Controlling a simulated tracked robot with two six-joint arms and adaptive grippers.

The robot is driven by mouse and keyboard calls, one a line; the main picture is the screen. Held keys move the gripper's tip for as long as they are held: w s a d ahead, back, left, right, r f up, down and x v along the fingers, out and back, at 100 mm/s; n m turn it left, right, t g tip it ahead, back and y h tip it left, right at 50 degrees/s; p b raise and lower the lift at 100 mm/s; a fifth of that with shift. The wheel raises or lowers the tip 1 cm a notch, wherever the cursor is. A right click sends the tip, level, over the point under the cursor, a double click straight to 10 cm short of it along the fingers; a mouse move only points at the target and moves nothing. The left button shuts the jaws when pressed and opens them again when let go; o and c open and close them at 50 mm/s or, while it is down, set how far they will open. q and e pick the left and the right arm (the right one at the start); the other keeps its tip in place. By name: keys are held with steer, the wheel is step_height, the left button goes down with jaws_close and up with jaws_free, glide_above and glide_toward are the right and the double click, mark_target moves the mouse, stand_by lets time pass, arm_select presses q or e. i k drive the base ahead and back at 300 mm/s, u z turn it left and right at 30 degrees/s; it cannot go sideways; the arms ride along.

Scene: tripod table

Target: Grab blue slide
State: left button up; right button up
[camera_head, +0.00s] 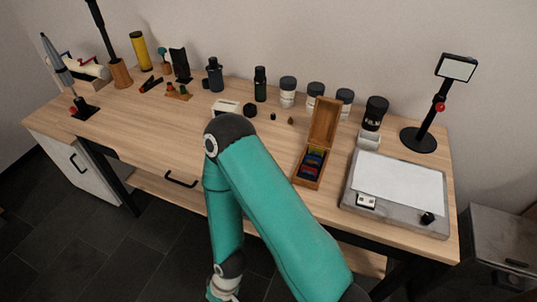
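An open wooden box (308,176) stands on the table right of centre, its lid (325,122) tilted up at the back. Small coloured slides sit in a row inside it, with dark blue (314,161), green and red tones; they are too small to tell apart surely. One teal arm of mine comes in from the lower right, bends at an elbow left of the box, and runs down to the bottom edge. Its gripper is out of the picture, below the table front. My other arm and gripper are not in view.
A grey-framed white panel (397,186) lies right of the box. A black stand (420,138) is behind it. Several jars and bottles (288,92) line the back. A small white block (226,107) sits behind my elbow. Tools stand at the left; the front left tabletop is mostly clear.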

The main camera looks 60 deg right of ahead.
mark_target(310, 159)
steer(key=u, duration=0.2)
steer(key=k, duration=0.5)
steer(key=z, duration=3.9)
steer(key=k, duration=0.1)
steer(key=u, duration=2.2)
